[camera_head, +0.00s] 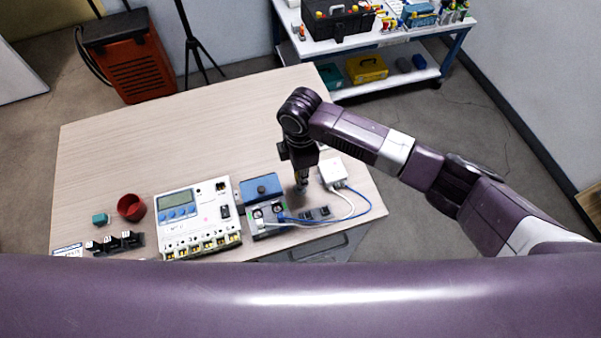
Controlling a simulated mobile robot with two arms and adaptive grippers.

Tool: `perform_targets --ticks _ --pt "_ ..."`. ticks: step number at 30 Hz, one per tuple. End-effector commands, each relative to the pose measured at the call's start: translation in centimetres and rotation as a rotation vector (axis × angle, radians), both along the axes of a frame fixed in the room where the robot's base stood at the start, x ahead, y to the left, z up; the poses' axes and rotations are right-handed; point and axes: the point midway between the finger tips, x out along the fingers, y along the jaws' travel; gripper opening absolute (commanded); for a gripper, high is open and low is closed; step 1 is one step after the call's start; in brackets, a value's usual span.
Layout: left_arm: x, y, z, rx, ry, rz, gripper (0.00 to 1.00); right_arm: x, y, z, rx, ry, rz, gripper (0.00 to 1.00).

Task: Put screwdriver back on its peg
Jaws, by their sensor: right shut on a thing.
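My right gripper (302,180) points down over the right part of the table (215,120), between a blue-topped box and a white box. It is shut on a slim thing that I take to be the screwdriver. The thing is small and mostly hidden by the gripper, so I cannot make out its handle or tip, or whether it touches the table. I cannot make out the peg. My left gripper is not in view.
A white meter (196,218) stands left of a blue-topped box (261,188) and a wired terminal block (268,220). A white box (333,172) with cables is close on the right. A red cup (131,207) is at left. The table's back half is clear.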

Motion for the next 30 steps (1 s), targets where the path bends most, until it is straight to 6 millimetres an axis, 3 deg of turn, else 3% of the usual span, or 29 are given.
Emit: perform_targets --ticks 27,28,30 --pt "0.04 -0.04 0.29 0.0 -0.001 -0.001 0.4 -0.01 0.03 -0.37 0.0 0.0 0.001 0.0" --pt "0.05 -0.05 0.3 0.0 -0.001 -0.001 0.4 -0.01 0.03 -0.37 0.0 0.0 0.001 0.19" --pt "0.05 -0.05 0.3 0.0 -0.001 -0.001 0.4 -0.01 0.03 -0.37 0.0 0.0 0.001 0.27"
